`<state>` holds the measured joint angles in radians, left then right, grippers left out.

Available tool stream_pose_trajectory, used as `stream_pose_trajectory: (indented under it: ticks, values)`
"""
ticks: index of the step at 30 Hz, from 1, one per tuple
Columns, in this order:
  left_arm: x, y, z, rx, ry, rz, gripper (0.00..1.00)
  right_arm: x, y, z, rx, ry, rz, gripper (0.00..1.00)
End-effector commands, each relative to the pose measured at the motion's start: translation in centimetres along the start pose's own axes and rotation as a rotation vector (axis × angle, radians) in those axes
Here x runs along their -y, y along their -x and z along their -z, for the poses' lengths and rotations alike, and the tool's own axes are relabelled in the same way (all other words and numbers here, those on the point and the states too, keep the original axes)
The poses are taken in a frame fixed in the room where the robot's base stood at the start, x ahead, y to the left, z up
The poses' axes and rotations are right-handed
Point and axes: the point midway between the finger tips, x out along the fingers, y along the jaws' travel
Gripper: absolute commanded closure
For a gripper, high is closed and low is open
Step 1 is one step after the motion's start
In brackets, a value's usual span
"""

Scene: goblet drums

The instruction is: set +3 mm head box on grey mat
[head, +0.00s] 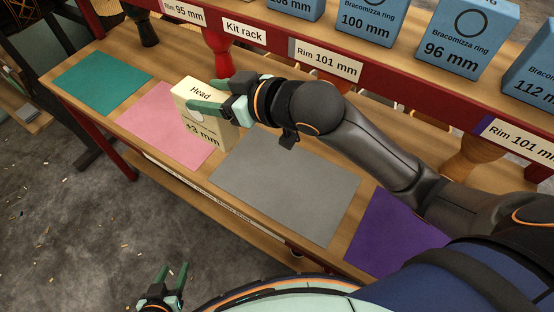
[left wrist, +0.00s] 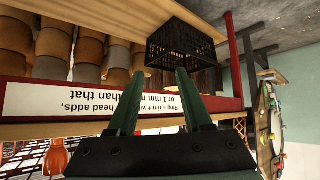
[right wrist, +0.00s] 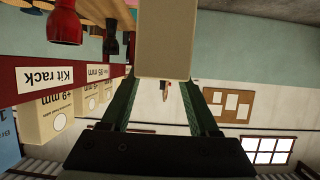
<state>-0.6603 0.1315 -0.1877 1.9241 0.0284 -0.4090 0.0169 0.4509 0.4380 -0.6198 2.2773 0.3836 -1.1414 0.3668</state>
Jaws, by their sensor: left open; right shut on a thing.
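The cream head box marked "Head +3 mm" (head: 205,130) is in the grip of my right gripper (head: 222,106), upright. In the head view it overlaps the right part of the pink mat and the gap beside the grey mat; whether it touches the shelf I cannot tell. In the right wrist view the box (right wrist: 164,40) shows as a plain face between the fingers (right wrist: 163,92). The grey mat (head: 285,190) lies bare on the wooden shelf, to the right of the box. My left gripper (head: 172,280) is open and empty, low in front of the shelf.
A pink mat (head: 150,115) and teal mat (head: 100,82) lie to the left, a purple mat (head: 385,240) to the right. Above and behind runs a red-edged rack with labels and blue ring boxes (head: 370,22). A red goblet drum (head: 217,60) stands behind my right gripper.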

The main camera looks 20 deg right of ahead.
Motion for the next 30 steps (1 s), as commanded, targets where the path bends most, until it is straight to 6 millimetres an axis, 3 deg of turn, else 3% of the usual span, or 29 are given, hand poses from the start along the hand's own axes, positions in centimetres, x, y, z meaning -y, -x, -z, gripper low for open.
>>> stream_pose_trajectory:
  ticks: [5, 16, 21, 30]
  values:
    - [-0.1, -0.2, -0.5, 0.005, 0.0, -0.003, 0.5, -0.1, -0.2, -1.1, 0.003, 0.014, 0.032, 1.0]
    - [-1.2, -0.6, -1.7, 0.022, 0.002, -0.025, 0.5, -7.0, 2.8, -6.4, 0.007, 0.013, 0.026, 1.0]
    - [-1.3, -1.2, -1.7, 0.02, -0.001, -0.03, 0.5, -9.0, 2.9, -9.8, 0.005, 0.012, 0.03, 1.0]
    - [-1.3, -1.8, -1.0, 0.004, -0.006, -0.033, 0.5, -10.7, 3.0, -12.2, 0.003, 0.013, 0.031, 1.0]
